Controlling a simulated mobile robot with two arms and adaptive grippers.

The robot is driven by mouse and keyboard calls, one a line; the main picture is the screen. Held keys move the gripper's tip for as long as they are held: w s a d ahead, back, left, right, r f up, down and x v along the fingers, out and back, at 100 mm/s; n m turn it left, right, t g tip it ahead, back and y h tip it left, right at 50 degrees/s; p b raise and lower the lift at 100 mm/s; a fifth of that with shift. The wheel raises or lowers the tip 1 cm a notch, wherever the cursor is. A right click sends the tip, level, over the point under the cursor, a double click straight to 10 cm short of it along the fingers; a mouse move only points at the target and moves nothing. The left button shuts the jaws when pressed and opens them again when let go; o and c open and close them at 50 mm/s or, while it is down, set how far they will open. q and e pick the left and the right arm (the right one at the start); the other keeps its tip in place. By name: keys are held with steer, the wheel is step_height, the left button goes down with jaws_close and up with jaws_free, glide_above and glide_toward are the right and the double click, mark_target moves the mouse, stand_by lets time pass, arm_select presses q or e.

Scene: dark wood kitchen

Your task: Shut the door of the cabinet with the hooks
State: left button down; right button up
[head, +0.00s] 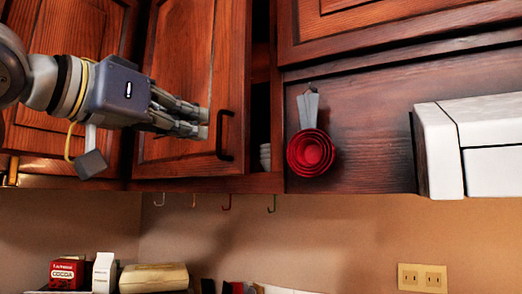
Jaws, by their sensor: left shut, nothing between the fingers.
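The cabinet door (178,62) is dark reddish wood with a black bar handle (223,135) near its lower right corner. It stands partly open, with a dark gap along its right edge showing the cabinet inside (261,105). Several small hooks (228,203) hang under this cabinet. My left gripper (204,123) comes in from the left and is shut and empty. Its fingertips are in front of the door, just left of the handle; I cannot tell whether they touch the door. My right gripper is not in view.
Red measuring cups (310,153) hang on the panel right of the opening. A white range hood (470,147) juts out at the right. Below are a cocoa box (67,273), a white carton (104,272) and a beige package (154,278). White dishes (265,157) show inside the cabinet.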

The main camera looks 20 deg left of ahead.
mark_target(245, 132)
arm_select(q)
steer(key=p+x, duration=0.1)
steer(key=x, duration=0.3)
steer(key=p+x, duration=0.1)
steer(key=x, duration=0.3)
steer(key=d+p+x, duration=0.1)
steer(key=x, duration=0.2)
steer(key=shift+w+d+r, duration=0.15)
steer(key=shift+w+r, duration=0.15)
steer(key=shift+p+x, duration=0.3)
steer(key=shift+x, duration=0.55)
steer(key=p+x, duration=0.2)
steer(key=x, duration=0.3)
steer(key=shift+p, duration=0.4)
steer(key=shift+s+r, duration=0.1)
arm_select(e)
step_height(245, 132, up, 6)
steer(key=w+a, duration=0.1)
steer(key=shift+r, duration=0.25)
